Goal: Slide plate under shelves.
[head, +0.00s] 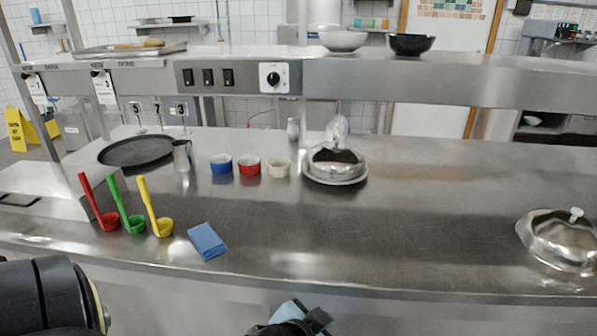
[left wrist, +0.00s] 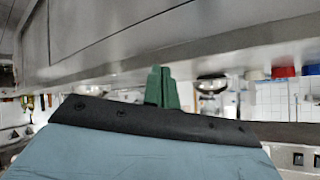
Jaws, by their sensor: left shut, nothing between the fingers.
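A silver plate (head: 321,179) with dark contents and a shiny domed piece above them stands on the steel counter, right of the small cups, in front of the raised shelf (head: 450,78). The exact form of the dome is unclear. In the left wrist view, which looks upside down, the plate (left wrist: 211,84) seems to show beyond the counter edge. My left gripper (left wrist: 162,88) has its green fingers shut together and empty. Its pale blue and black housing (head: 290,314) shows at the bottom of the head view, before the counter's front edge, apart from the plate. My right gripper is not in view.
A domed silver dish (head: 560,240) stands at the right. Blue, red and cream cups (head: 250,166), a metal jug (head: 182,155) and a black tray (head: 136,151) stand left of the plate. Colored ladles (head: 131,222) and a blue cloth (head: 207,241) are nearer. The front middle counter is clear.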

